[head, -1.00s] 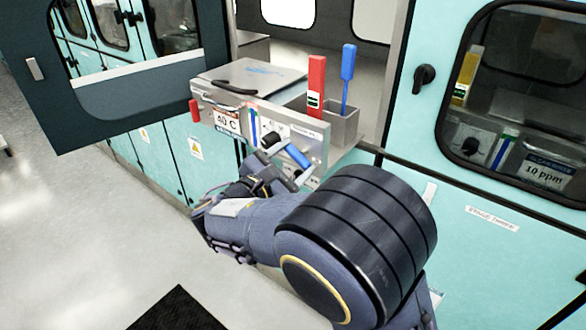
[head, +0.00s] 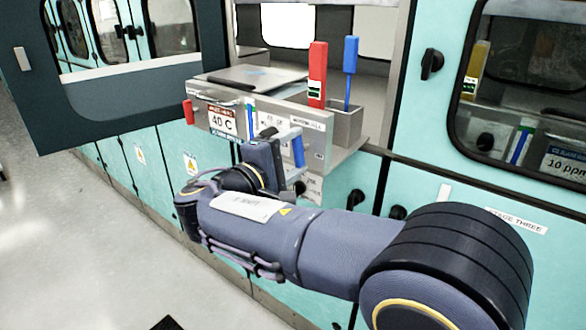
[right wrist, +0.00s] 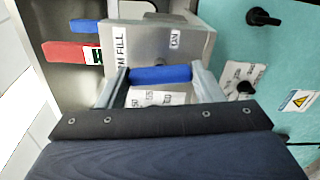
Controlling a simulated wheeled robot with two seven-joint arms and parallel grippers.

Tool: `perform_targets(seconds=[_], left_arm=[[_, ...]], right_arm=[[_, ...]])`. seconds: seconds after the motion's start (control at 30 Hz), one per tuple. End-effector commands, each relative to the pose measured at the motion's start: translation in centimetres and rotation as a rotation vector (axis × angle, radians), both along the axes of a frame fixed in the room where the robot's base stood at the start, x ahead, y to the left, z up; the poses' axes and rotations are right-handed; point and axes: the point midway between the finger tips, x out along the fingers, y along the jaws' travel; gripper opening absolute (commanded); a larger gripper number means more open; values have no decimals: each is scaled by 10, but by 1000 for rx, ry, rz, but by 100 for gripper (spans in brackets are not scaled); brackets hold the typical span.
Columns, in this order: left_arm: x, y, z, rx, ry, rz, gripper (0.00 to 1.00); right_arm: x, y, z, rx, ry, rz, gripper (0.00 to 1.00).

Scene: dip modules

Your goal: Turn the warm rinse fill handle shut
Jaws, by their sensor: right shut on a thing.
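The warm rinse fill handle (head: 298,151) is a blue bar on the front of the grey module, below the red and blue upright paddles. In the right wrist view the blue bar (right wrist: 160,74) lies crosswise between two pale fingers, under a label partly reading "M FILL". My right gripper (head: 292,158) has its fingers at the two ends of the bar and is shut on it; it also shows in the right wrist view (right wrist: 160,84). The gripper body hides part of the module front. My left gripper is not in view.
The module (head: 317,143) carries a "40 C" sign (head: 222,121), a closed grey lid (head: 255,77) and a bin (head: 343,122) holding the red paddle (head: 317,75) and blue paddle (head: 350,72). An open dark door (head: 130,100) stands left.

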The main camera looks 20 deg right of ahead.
Motion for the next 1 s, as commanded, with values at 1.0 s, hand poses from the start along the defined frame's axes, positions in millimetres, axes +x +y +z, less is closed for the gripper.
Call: perform_targets(seconds=[1.0], left_arm=[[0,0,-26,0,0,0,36]], right_arm=[[0,1,-1,114,-142,1,70]])
